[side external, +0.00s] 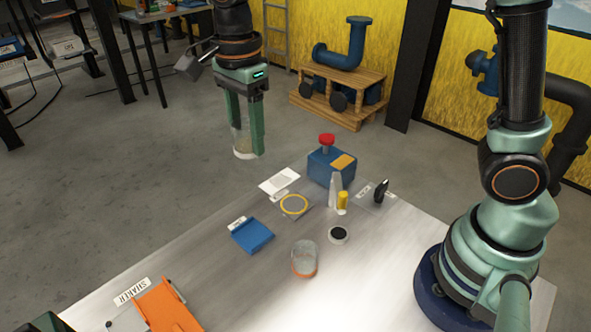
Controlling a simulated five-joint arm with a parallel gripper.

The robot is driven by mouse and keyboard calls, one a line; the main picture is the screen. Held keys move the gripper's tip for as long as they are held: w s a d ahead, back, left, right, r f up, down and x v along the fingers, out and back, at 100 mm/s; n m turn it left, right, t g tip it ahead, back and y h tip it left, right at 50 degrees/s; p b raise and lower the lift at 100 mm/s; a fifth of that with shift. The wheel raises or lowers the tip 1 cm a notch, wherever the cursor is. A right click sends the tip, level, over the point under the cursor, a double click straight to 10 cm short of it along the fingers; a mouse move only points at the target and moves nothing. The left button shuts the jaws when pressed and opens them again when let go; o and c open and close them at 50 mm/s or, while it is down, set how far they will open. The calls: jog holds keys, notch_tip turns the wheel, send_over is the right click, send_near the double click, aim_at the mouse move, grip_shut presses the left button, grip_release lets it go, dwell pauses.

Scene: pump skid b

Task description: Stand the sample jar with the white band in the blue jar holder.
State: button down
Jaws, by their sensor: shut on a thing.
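My gripper (246,152) is high in the side external view, pointing down, with its two green fingers shut on a clear sample jar (242,143). A pale white band shows near the jar's lower end. The jar hangs upright in the air and appears clear of the table. A low blue block with a white label, which looks like the blue jar holder (254,238), sits on the table, lower in the picture than my gripper. Its label is too small to read. A second clear jar (304,259), with an orange band, stands on the table right of the blue holder.

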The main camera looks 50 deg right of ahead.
jog(key=shift+s+a+f, duration=0.1)
jog(key=shift+a+f, duration=0.2)
jog(key=shift+a, duration=0.2)
jog(key=shift+a+f, duration=0.25)
jog(key=shift+a, duration=0.2)
notch_tip(320, 180, down, 14)
jog(key=shift+f, duration=2.45)
jog(key=shift+f, duration=0.1)
jog(key=shift+c, duration=1.1)
grip_release()
